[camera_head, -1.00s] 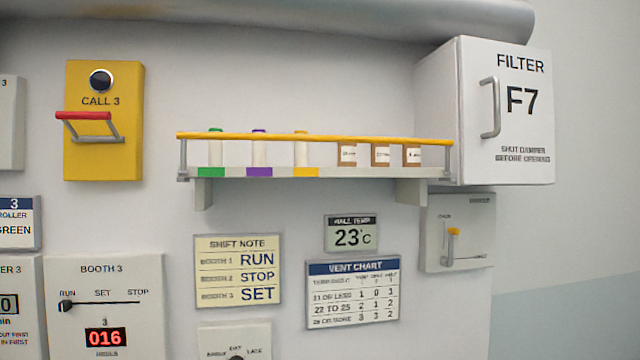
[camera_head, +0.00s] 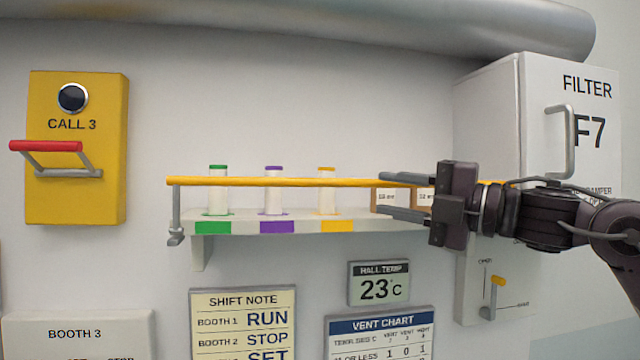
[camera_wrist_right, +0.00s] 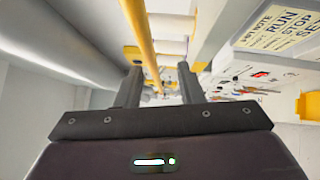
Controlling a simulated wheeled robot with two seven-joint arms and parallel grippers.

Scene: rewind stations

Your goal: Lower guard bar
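The yellow guard bar (camera_head: 255,182) runs along the front of the wall shelf (camera_head: 250,225), raised above its edge. Its grey left post (camera_head: 177,212) stands upright. The right post is hidden behind my right arm. My right gripper (camera_head: 382,194) is open at the right part of the bar, one finger near bar height and one below. In the right wrist view the bar (camera_wrist_right: 140,40) runs lengthwise between the open fingers (camera_wrist_right: 160,84); I cannot tell whether they touch it. My left gripper is out of view.
Bottles with green (camera_head: 218,190), purple (camera_head: 273,190) and orange (camera_head: 326,190) caps stand behind the bar, with small labelled boxes (camera_head: 386,200) partly hidden. The filter cabinet (camera_head: 490,120) is at right, a yellow call box (camera_head: 78,190) at left, a large pipe (camera_head: 300,25) above.

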